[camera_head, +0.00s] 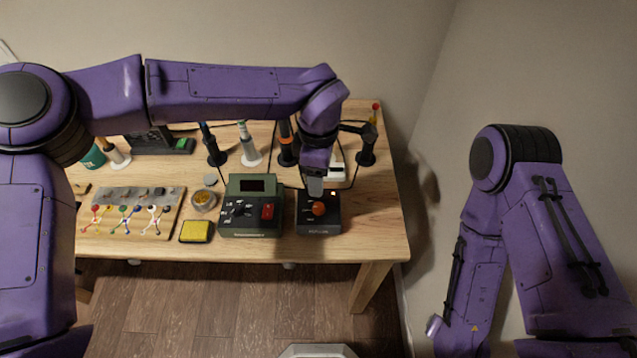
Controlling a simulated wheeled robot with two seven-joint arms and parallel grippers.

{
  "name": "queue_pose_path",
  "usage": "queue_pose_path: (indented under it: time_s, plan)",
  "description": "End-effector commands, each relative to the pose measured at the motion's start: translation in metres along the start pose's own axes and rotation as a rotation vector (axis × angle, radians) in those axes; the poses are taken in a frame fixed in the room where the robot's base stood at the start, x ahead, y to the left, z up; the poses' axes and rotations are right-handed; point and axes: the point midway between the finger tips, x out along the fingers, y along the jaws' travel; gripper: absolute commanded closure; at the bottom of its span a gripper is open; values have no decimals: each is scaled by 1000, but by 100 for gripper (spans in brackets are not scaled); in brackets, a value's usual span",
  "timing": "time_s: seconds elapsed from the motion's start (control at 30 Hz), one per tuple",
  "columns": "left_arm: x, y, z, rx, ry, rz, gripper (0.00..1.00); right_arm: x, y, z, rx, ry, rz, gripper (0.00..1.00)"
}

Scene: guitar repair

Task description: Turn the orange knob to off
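The orange knob (319,208) is on top of a small black box (318,226) near the front right of the table. My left arm reaches across the table from the left. My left gripper (314,187) points down just behind the knob, close to it. Whether it touches the knob, and whether its fingers are open or shut, I cannot tell. Any marks for the knob's setting are too small to read. My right arm hangs down at the right, off the table, and its gripper does not show.
A dark green device (251,229) with a red switch (267,211) stands just left of the black box. Left of it are a yellow sponge (195,231), a small dish (204,200) and a wired board (170,222).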

Motion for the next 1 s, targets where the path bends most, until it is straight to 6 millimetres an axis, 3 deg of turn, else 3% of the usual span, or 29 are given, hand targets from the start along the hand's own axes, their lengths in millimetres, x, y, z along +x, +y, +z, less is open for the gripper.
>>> queue_pose_path:
  time_s: [0.13,0.5,0.63,0.87,0.9,1.0]
  plan:
    - [16,-1,1,4,2,-4,43,-3,1,-1,0,-1,1,34]
    - [91,0,1,2,1,-2,43,-14,2,-6,0,-1,1,34]
    - [103,0,0,2,1,0,43,-15,2,-6,0,-1,1,34]
    - [105,0,-1,0,1,1,43,-15,2,-6,0,-1,1,34]
    - [105,0,-1,0,1,1,46,-15,2,-6,0,-1,1,34]
    - [105,0,-1,0,1,1,79,-15,2,-6,0,-1,1,34]
